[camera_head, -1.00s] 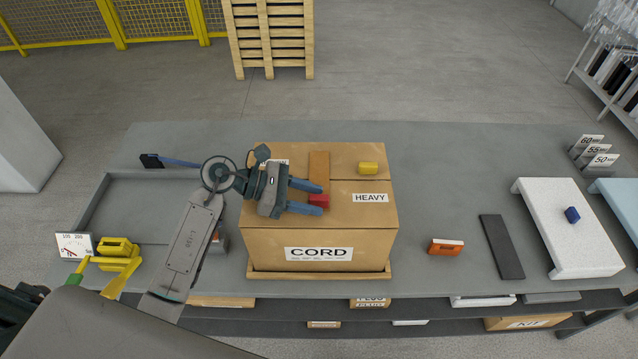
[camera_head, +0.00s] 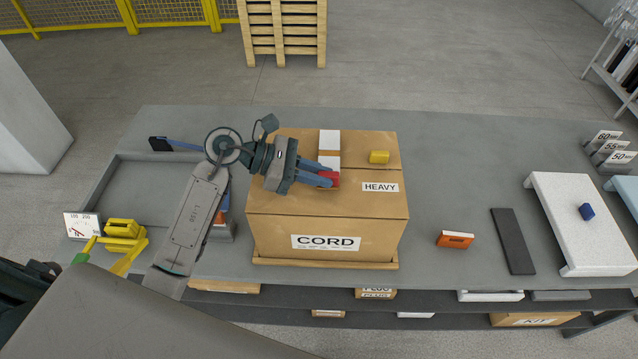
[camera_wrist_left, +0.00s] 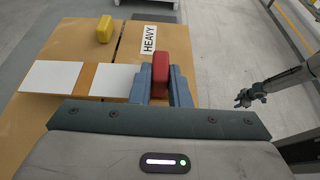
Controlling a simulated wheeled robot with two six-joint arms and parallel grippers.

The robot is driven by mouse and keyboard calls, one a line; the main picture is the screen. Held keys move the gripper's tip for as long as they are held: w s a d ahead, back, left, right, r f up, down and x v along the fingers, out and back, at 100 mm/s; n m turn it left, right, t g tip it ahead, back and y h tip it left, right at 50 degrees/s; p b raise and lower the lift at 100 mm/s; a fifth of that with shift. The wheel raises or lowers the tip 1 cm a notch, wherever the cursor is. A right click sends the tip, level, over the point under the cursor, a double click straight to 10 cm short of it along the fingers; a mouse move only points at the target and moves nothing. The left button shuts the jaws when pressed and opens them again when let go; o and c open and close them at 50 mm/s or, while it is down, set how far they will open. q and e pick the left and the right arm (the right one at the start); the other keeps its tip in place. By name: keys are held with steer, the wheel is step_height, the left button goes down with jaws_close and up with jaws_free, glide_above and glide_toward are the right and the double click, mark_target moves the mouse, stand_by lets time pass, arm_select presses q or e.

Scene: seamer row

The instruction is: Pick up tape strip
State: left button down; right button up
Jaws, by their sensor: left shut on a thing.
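The strip on top of the CORD carton (camera_head: 290,215) is white with a brown band (camera_head: 329,140). It runs from near the far edge toward my left gripper (camera_head: 331,179). That gripper is shut on the red block (camera_head: 333,180) at the strip's near end. In the left wrist view the red block (camera_wrist_left: 161,75) stands between the blue fingers, and the white and brown strip (camera_wrist_left: 52,78) reaches left from them. Whether the block is fixed to the strip is hidden by the fingers. An arm with a small gripper (camera_wrist_left: 243,98) shows at the right, its jaws too small to judge.
A yellow block (camera_head: 379,157) lies on the carton beside a HEAVY label. An orange block (camera_head: 455,239), a dark bar (camera_head: 512,241) and a white stand (camera_head: 560,210) with a blue cube (camera_head: 587,211) are to the right. A grey tray (camera_head: 135,190) and yellow clamp (camera_head: 123,236) are left.

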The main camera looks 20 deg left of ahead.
arm_select(q)
steer(key=s+a+b, duration=0.1)
steer(key=a, duration=0.1)
steer(key=s+a+b, duration=0.1)
steer(key=a, duration=0.2)
steer(key=s+a+r+b, duration=0.1)
steer(key=a, duration=0.1)
steer(key=shift+s+a+r+b, duration=0.1)
steer(key=shift+a+b, duration=0.25)
steer(key=a, duration=0.1)
steer(key=s+a+b, duration=0.1)
steer(key=a, duration=0.1)
steer(key=s+a+b, duration=0.1)
steer(key=shift+a+r, duration=0.25)
steer(key=shift+a, duration=0.15)
steer(key=shift+f+v, duration=0.2)
steer(key=shift+v, duration=1)
